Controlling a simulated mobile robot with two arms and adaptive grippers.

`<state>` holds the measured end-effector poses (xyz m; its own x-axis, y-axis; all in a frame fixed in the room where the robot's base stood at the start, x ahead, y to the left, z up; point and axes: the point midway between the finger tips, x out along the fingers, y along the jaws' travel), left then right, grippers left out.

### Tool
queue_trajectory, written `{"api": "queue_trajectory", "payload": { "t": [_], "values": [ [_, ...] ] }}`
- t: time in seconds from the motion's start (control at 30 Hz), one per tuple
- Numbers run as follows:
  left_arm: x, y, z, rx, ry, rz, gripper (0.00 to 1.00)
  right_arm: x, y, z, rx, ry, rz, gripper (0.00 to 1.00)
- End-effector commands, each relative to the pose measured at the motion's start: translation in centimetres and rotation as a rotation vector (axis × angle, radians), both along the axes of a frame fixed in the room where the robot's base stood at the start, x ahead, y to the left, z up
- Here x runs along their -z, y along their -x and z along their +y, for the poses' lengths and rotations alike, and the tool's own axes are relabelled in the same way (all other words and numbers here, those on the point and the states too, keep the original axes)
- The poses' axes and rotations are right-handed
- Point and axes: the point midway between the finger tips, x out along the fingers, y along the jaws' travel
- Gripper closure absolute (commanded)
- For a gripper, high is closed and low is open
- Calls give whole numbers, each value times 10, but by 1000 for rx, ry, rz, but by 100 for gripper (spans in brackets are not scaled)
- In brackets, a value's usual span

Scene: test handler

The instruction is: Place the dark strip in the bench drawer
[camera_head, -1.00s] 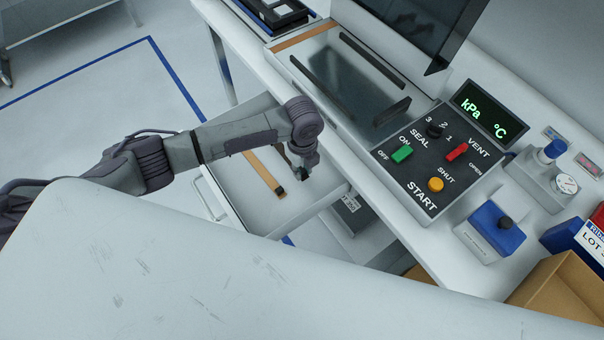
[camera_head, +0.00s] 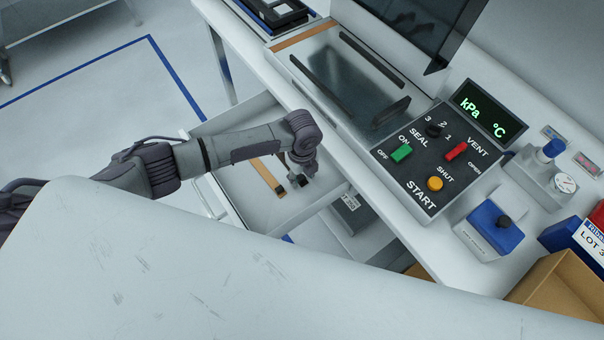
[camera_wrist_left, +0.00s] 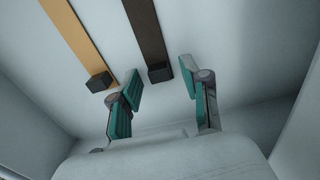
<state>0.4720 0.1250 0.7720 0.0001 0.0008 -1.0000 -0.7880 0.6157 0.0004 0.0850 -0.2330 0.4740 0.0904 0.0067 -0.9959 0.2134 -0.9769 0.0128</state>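The bench drawer (camera_head: 240,205) is pulled out below the bench. In the left wrist view the dark strip (camera_wrist_left: 145,30) lies flat on the drawer's pale floor, beside a tan strip (camera_wrist_left: 75,28); both have a dark block at the near end. The tan strip also shows in the head view (camera_head: 264,174), where my arm hides most of the dark strip. My left gripper (camera_wrist_left: 160,82) is open, its teal-padded fingers apart on either side of the dark strip's near end, holding nothing. In the head view it hangs inside the drawer (camera_head: 302,182). My right gripper is not in view.
The bench top above carries a metal tray (camera_head: 345,85) with dark bars, a control panel (camera_head: 430,160) and a blue-topped device (camera_head: 497,228). A cardboard box (camera_head: 560,285) stands at the lower right. A pale surface (camera_head: 200,270) fills the foreground.

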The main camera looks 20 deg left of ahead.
Motion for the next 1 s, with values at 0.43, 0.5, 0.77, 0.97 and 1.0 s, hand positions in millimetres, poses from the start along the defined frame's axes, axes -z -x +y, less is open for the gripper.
{"api": "queue_trajectory", "payload": {
  "t": [0.43,0.5,0.77,0.97,1.0],
  "values": [
    [-46,-2,0,1,2,-6,53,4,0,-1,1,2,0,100],
    [-62,-1,0,2,2,-5,53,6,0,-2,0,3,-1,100],
    [-108,-1,0,0,2,-2,53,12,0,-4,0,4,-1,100],
    [-123,-1,0,0,1,-1,53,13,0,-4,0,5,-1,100],
    [-123,0,0,0,1,-1,53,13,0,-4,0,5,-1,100]
  ]
}}
